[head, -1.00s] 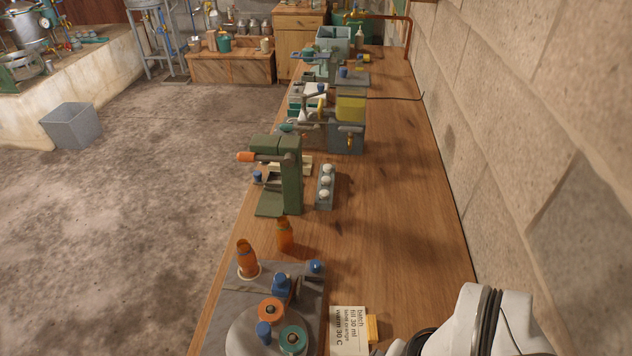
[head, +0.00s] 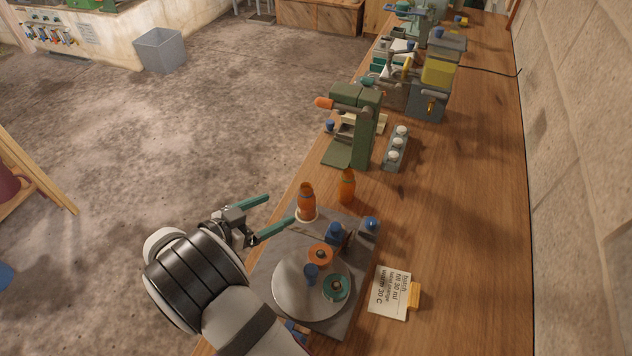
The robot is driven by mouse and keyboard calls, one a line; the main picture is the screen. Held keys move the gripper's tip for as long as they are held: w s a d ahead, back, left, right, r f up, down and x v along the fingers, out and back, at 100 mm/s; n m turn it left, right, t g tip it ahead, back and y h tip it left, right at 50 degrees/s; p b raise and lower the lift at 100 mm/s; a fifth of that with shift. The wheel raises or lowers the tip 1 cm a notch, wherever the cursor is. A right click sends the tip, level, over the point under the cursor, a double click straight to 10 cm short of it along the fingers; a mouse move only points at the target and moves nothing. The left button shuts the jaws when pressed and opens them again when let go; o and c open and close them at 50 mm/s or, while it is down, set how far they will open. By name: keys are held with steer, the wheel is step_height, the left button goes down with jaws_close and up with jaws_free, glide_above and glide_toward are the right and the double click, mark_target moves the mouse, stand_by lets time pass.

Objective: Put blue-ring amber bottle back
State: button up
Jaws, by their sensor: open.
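The left bottle (head: 306,203) stands on a pale round seat at the plate's back left corner. The right bottle (head: 347,188) stands just behind the plate. Their neck rings are too small to tell their colours surely. My gripper (head: 281,208) is open and empty, with its teal fingers pointing right toward the left bottle. The nearer fingertip is close to that bottle's left side; I cannot tell whether it touches.
The grey plate (head: 355,250) carries a round disc (head: 290,290) with orange, blue and teal knobbed parts. A note card (head: 388,292) lies to its right. A green press (head: 362,125) and a rack with white caps (head: 396,148) stand behind. The bench's right side is clear.

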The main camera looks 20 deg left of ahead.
mark_target(300, 199)
steer(key=x, duration=0.8)
steer(key=shift+w+d+f, duration=0.15)
steer(key=shift+w+d, duration=0.1)
steer(key=x, duration=0.5)
steer(key=shift+w+d+f, duration=0.15)
steer(key=shift+w+f, duration=0.1)
steer(key=shift+f, duration=0.15)
jaws_close()
